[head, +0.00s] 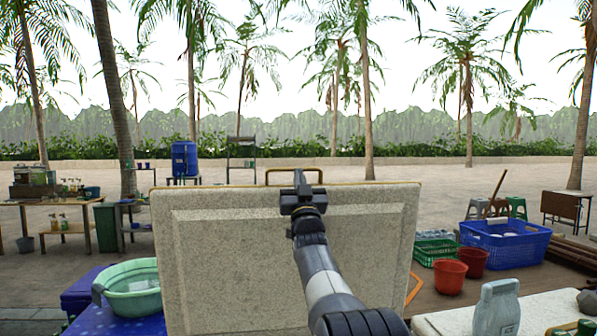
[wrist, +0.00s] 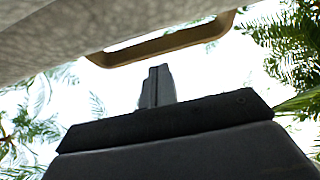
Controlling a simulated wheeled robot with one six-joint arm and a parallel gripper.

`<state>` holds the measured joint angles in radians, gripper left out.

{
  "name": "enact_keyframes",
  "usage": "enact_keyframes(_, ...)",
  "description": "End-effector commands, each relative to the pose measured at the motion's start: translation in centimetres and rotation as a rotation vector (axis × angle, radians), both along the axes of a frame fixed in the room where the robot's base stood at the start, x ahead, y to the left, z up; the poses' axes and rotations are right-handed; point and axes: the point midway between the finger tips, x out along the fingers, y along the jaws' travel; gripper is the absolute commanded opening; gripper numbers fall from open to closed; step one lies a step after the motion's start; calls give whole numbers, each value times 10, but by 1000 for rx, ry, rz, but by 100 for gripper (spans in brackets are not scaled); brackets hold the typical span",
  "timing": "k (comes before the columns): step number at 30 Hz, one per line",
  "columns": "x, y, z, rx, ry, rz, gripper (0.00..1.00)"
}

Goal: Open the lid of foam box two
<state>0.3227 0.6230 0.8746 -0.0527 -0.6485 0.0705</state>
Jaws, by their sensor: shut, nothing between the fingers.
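The pale, speckled foam box lid (head: 230,270) stands upright in the middle of the head view, with its recessed panel facing me. A tan loop handle (head: 279,170) rises above its top edge. The box body below it is out of view. My gripper (head: 299,173) is shut and empty, in front of the lid at its top edge. In the wrist view, the closed fingertips (wrist: 156,72) point up close to the handle (wrist: 165,43), and the lid (wrist: 70,35) fills the upper left. I cannot tell whether they touch the lid.
At left, a green basin (head: 131,292) sits on a blue surface beside the lid. Sandy ground with palms lies behind.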

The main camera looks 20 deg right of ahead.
Motion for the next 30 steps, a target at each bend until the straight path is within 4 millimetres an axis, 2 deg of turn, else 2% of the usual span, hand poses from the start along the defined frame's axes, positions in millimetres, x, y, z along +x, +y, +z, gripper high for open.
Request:
enact_keyframes(6, 10, -3, -1, 0, 0, 0, 0)
enact_keyframes(20, 15, -4, 2, 2, 6, 0, 0)
enact_keyframes(30, 52, -15, 11, 20, 72, 1, 0)
